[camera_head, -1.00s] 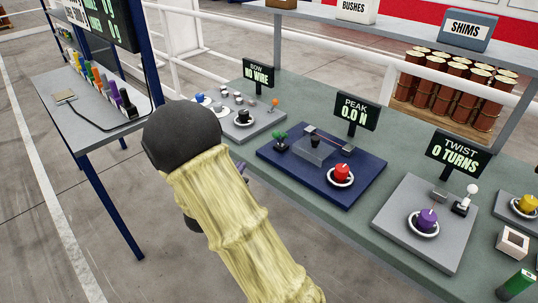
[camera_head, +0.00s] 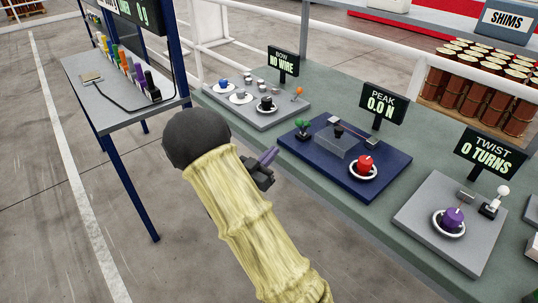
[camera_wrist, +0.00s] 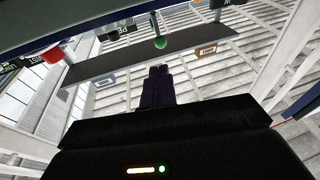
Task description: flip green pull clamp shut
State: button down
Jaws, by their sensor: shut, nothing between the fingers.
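The green pull clamp (camera_head: 302,127) is a small green piece at the left corner of the dark blue plate (camera_head: 375,185), beside a grey block (camera_head: 338,145). Whether its lever is up or down is too small to tell. My gripper (camera_head: 271,155) has purple fingertips, is shut and empty, and points toward the plate from the left, apart from the clamp in the picture. In the wrist view my shut fingers (camera_wrist: 157,75) point at a round green knob (camera_wrist: 160,43), which seems to be the clamp's; the gap between them cannot be judged.
A red knob (camera_head: 365,163) in a white ring and the PEAK sign (camera_head: 383,104) are on or by the blue plate. The grey NO WIRE station (camera_head: 262,105) lies left, the purple-knob TWIST plate (camera_head: 465,250) right. A side table (camera_head: 110,90) stands far left.

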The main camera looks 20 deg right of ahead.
aim_at(297, 125)
jog(key=p+x, duration=0.1)
jog(key=x, duration=0.9)
jog(key=shift+w+d, duration=0.25)
jog(key=shift+d, duration=0.05)
